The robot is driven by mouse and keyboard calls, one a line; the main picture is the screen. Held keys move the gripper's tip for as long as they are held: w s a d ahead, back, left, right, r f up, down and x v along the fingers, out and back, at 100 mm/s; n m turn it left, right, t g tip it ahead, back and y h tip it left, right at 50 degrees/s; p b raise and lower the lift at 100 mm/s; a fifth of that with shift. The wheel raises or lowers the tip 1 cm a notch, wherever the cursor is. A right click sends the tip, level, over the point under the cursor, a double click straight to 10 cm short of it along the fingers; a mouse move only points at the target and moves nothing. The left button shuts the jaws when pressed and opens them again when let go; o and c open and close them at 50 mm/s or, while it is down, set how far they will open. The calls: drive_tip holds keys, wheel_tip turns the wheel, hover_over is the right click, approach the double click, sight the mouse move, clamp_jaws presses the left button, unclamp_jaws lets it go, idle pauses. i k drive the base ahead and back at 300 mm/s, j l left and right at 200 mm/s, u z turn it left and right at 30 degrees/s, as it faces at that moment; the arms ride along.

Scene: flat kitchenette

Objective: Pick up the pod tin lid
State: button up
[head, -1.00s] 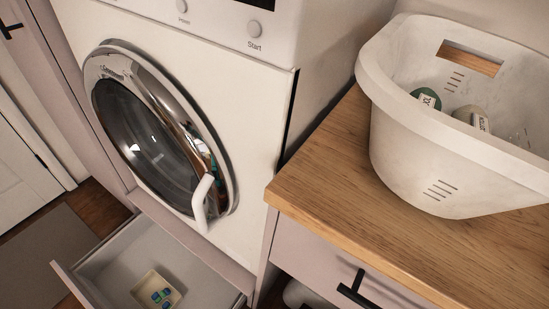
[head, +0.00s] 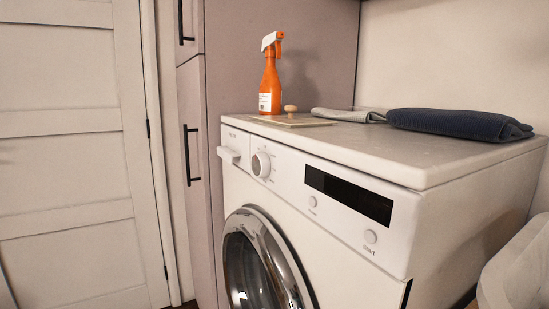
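The pod tin lid (head: 297,122) appears to be the flat, pale greenish-cream plate with a round wooden knob (head: 290,109) on top. It lies flat, knob up, on the white top (head: 365,145) of the washing machine, towards the back left. The lid is seen at a low angle, so its full outline is hard to tell. My gripper is not in view, and nothing shows between the camera and the lid. The tin itself is not in view now.
An orange spray bottle (head: 270,80) stands just behind and left of the lid. A folded grey cloth (head: 347,114) and a dark blue towel (head: 460,124) lie to its right. A tall cabinet (head: 235,60) rises behind. The laundry basket (head: 520,270) shows at lower right.

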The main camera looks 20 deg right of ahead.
sight(290, 121)
drive_tip(key=i+j+z, duration=0.1)
drive_tip(key=z, duration=0.3)
drive_tip(key=i+j+z, duration=0.15)
drive_tip(key=z, duration=0.3)
drive_tip(key=k+u, duration=0.25)
drive_tip(key=k, duration=0.35)
drive_tip(key=k+j+u, duration=0.25)
drive_tip(key=k, duration=0.35)
drive_tip(key=i+z, duration=0.5)
drive_tip(key=i, duration=0.7)
